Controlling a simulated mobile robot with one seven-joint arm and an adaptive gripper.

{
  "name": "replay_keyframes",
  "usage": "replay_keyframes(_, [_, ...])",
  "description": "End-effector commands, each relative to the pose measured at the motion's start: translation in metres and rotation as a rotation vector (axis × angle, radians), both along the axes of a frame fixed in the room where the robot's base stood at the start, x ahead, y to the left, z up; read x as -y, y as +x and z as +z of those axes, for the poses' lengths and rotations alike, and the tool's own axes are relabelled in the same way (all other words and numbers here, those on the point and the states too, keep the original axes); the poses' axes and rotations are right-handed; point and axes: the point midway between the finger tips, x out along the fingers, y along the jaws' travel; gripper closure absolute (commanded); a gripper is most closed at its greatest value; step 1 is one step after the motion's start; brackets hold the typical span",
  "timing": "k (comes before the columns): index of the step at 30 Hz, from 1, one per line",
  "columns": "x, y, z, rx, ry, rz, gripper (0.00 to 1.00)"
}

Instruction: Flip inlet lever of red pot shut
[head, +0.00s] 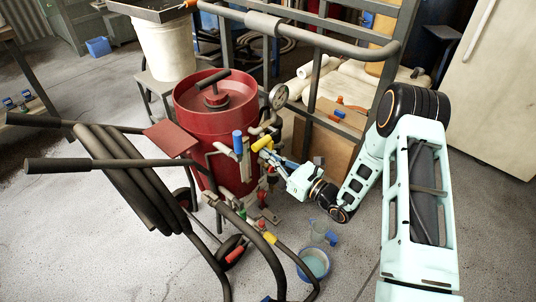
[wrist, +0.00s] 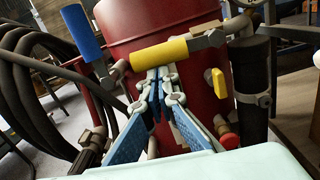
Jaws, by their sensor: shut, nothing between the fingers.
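The red pot (head: 215,115) stands left of my arm; its red wall fills the middle of the wrist view (wrist: 150,25). A lever with a blue sleeve (head: 238,142) stands nearly upright on the piping at the pot's front; it leans at upper left in the wrist view (wrist: 82,32). A yellow-sleeved lever (head: 262,144) lies nearly level beside it, and in the wrist view (wrist: 160,53) it crosses above my fingertips. No label shows which is the inlet lever. My gripper (wrist: 157,82) is shut and empty, just under the yellow sleeve. I cannot tell whether they touch.
A pressure gauge (head: 278,97) and a small yellow handle (wrist: 219,82) sit right of the levers. Black hose coils (head: 125,170) and frame handles crowd the left. Open floor lies at lower right.

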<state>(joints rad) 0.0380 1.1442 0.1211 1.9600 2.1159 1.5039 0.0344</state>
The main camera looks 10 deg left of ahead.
Motion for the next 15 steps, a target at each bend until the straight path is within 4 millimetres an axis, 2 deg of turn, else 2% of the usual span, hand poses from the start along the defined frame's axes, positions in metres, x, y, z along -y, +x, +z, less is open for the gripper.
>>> replay_keyframes(10, [0.000, -0.002, 0.010, -0.076, 0.046, -0.002, 1.00])
replay_keyframes(15, [0.000, -0.002, 0.022, -0.173, 0.105, -0.002, 1.00])
